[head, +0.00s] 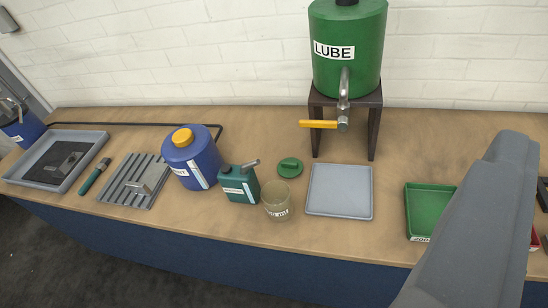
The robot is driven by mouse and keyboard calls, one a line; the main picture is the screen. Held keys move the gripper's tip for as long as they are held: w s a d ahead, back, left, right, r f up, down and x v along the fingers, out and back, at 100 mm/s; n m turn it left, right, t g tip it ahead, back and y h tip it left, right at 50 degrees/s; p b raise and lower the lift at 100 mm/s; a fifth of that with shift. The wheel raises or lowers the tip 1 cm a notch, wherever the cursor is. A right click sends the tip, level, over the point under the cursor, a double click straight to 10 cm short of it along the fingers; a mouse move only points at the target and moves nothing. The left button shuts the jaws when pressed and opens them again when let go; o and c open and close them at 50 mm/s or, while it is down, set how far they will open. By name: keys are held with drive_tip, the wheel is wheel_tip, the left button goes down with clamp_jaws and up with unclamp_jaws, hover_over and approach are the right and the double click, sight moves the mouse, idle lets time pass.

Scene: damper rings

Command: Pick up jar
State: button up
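The jar (276,201) is a clear, open-topped vessel with a small white label. It stands upright on the wooden bench near its front edge, between a small green can (238,185) and a grey tray (339,192). Nothing is holding it. A round green lid (290,167) with a handle lies on the bench just behind it. A large grey part of my arm fills the lower right of the view, well to the right of the jar. No gripper fingertips can be made out.
A blue jug (190,158) with an orange cap stands left of the can. A green LUBE tank (347,50) sits on a dark stand (373,130), its yellow-handled tap (318,124) jutting out behind the jar. A green tray (425,208) lies right; a ribbed grey plate (135,182) lies left.

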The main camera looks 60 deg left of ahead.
drive_tip(key=w+a+f+n+g+y+p, duration=0.1)
drive_tip(key=w+a+f+y, duration=0.1)
drive_tip(key=w+a+f, duration=0.4)
drive_tip(key=w+a+f+y, duration=0.15)
drive_tip(key=a+f, duration=0.25)
drive_tip(key=a, duration=0.4)
drive_tip(key=g+p, duration=0.2)
drive_tip(key=p, duration=0.1)
hover_over(267, 204)
drive_tip(key=s+d, duration=0.2)
drive_tip(key=s, duration=0.2)
wheel_tip(267, 204, down, 26)
drive_tip(key=s+f+t+h+p, duration=0.1)
drive_tip(key=s+f+h, duration=0.15)
drive_tip(key=f, duration=0.55)
drive_tip(key=shift+n+y, duration=0.3)
drive_tip(key=shift+y, duration=0.2)
drive_tip(key=x, duration=0.6)
drive_tip(key=shift+w+a+f, duration=0.2)
drive_tip(key=shift+a+f, duration=0.1)
drive_tip(key=shift+a, duration=0.15)
drive_tip(key=shift+w+a, duration=0.15)
drive_tip(key=shift+w, duration=0.5)
drive_tip(key=shift+r+x, duration=0.2)
drive_tip(key=shift+x, duration=0.95)
drive_tip(key=shift+r+x, duration=0.2)
drive_tip(key=shift+x, duration=0.95)
drive_tip(key=shift+w, duration=0.2)
drive_tip(key=c, duration=0.7)
